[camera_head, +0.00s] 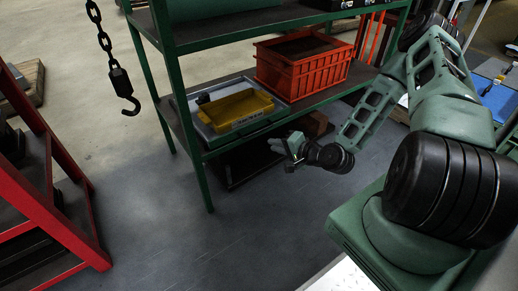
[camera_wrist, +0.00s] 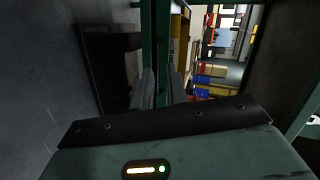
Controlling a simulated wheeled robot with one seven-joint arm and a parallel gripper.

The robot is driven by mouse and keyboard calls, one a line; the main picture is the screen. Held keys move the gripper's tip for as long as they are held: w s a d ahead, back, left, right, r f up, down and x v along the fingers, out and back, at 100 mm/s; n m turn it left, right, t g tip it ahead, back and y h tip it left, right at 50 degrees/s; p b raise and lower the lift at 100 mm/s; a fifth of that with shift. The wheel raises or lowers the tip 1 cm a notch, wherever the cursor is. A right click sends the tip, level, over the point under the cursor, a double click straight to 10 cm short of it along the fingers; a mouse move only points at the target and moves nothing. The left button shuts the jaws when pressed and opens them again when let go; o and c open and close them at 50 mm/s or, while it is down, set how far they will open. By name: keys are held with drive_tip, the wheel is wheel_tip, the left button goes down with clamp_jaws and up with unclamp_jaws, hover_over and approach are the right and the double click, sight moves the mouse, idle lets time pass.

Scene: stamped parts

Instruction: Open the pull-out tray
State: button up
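The pull-out tray (camera_head: 212,141) is a flat grey tray on the middle shelf of the green rack in the head view. A yellow bin (camera_head: 236,110) with a label on its front stands in it. The tray looks pushed in, with its front close to the shelf edge. My gripper (camera_head: 284,145) is just in front of the shelf, near the tray's right front corner. No contact shows. In the wrist view, my gripper's two grey fingers (camera_wrist: 161,86) stand apart, with a green rack edge beyond them. The yellow bin's side (camera_wrist: 180,42) shows to their right. Any tray handle is hard to make out.
An orange crate (camera_head: 303,66) stands on the same shelf, right of the tray. A green rack post (camera_head: 198,172) stands at the front left. A chain hook (camera_head: 125,92) hangs left of the rack. A red rack (camera_head: 62,160) stands far left. The floor between is clear.

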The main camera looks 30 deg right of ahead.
sight(259, 131)
drive_tip(key=d+f+m+t+h+b, duration=0.2)
drive_tip(key=d+f+m, duration=0.1)
drive_tip(key=f, duration=0.1)
drive_tip(key=shift+m+h, duration=0.4)
drive_tip(key=shift+m, duration=0.3)
drive_tip(key=b+x, duration=0.2)
drive_tip(key=x, duration=0.3)
drive_tip(key=b+x, duration=0.1)
drive_tip(key=x, duration=0.4)
drive_tip(key=d+b+x, duration=0.1)
drive_tip(key=b+x, duration=0.1)
drive_tip(key=x, duration=0.4)
drive_tip(key=shift+w+d+r+b, duration=0.1)
drive_tip(key=shift+r+b, duration=0.25)
clamp_jaws()
